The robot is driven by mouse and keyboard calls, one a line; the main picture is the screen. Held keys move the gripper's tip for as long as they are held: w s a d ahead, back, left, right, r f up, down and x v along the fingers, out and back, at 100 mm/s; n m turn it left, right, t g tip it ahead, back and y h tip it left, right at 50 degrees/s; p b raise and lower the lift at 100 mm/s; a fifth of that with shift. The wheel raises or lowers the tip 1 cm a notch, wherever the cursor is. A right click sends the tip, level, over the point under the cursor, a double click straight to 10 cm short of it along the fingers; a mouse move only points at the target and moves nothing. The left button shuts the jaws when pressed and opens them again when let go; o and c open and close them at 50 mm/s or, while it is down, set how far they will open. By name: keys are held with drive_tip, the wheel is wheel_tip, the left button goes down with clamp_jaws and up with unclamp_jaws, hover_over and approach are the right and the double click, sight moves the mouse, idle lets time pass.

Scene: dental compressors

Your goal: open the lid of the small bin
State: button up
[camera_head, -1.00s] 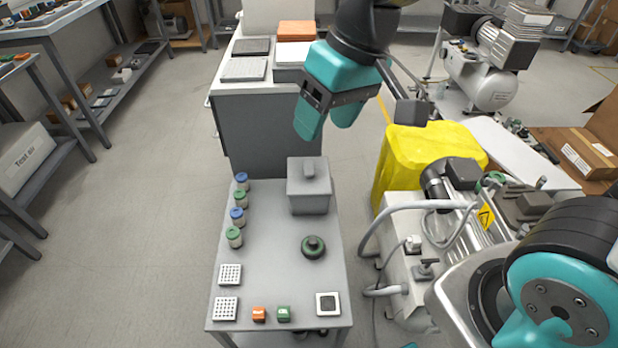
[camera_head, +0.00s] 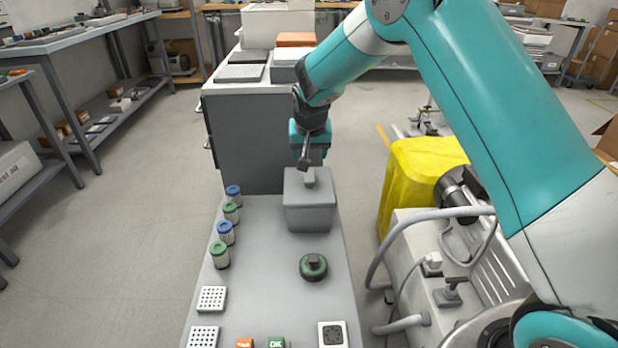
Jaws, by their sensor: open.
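The small grey bin (camera_head: 308,214) stands at the far end of the narrow grey table. Its lid (camera_head: 296,185) is on and looks closed, with a small grey handle (camera_head: 310,181) on top. My gripper (camera_head: 311,158) hangs over the back of the bin, close to the handle in the picture. Its jaws are open and seem to hold nothing. Whether a finger touches the handle or lid cannot be told from this view.
Several blue- and green-capped jars (camera_head: 226,233) stand along the table's left edge. A dark green round knob-topped part (camera_head: 313,267) lies in front of the bin. A grey cabinet (camera_head: 255,135) stands behind; a yellow-covered block (camera_head: 415,175) and compressor hoses (camera_head: 378,255) are at right.

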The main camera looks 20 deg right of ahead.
sight(309, 175)
drive_tip(key=b+x, duration=0.1)
drive_tip(key=x, duration=1)
drive_tip(key=shift+w+f+b, duration=0.15)
drive_tip(key=shift+b, duration=0.2)
clamp_jaws()
